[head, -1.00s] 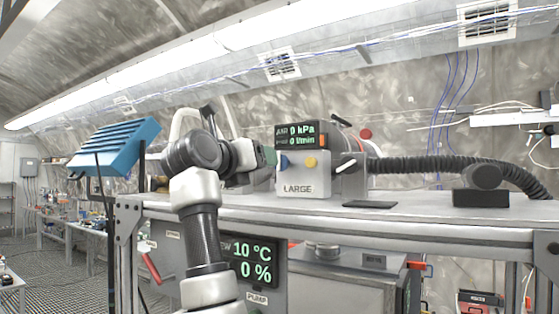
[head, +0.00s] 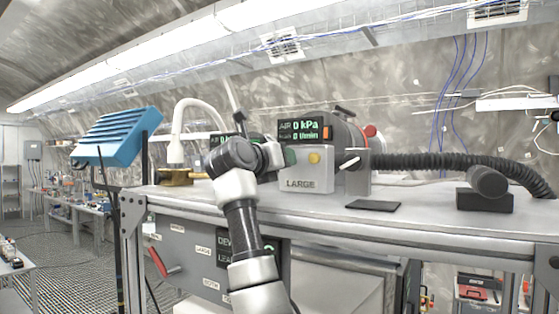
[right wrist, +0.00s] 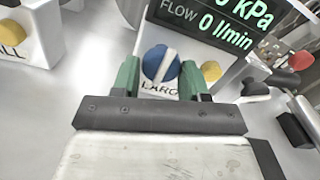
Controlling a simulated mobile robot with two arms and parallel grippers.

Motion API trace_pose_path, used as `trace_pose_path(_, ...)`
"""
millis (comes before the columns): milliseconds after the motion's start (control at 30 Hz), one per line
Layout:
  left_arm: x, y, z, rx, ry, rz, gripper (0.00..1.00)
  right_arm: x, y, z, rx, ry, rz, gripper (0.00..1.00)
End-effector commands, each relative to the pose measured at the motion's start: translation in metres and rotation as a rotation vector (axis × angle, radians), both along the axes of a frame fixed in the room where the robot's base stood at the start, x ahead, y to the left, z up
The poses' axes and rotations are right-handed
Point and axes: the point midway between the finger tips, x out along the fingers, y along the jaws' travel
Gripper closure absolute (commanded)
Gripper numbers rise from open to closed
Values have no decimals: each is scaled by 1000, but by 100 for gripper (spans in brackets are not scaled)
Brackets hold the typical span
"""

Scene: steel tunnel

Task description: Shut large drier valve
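The large drier unit is a white box labelled LARGE (head: 301,184), standing on the bench in the head view. Its blue valve knob (right wrist: 161,63) with a white bar shows in the right wrist view; the bar is slanted. My gripper hides this knob in the head view. My right gripper (head: 289,158) is at the box's left front. In the right wrist view its two green fingers (right wrist: 160,78) are open, one on each side of the knob. I cannot tell whether they touch it. A yellow button (head: 314,157) sits right of the knob. My left gripper is not in view.
The display (head: 300,130) above reads 0 kPa and 0 l/min. Another white box with a yellow button (right wrist: 10,32) stands to the left. A corrugated black hose (head: 440,163) runs right. A red lever (head: 160,262) is on the cabinet front.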

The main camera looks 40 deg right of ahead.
Motion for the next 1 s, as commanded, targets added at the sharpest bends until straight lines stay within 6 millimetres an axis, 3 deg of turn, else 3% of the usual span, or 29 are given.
trace_pose_path(33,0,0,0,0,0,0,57,0,0,0,0,0,0,64)
trace_pose_path(167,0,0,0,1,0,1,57,0,0,0,0,0,0,83)
trace_pose_path(533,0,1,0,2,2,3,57,1,1,0,31,-71,3,83)
trace_pose_path(1000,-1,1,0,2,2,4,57,2,2,0,161,-381,2,83)
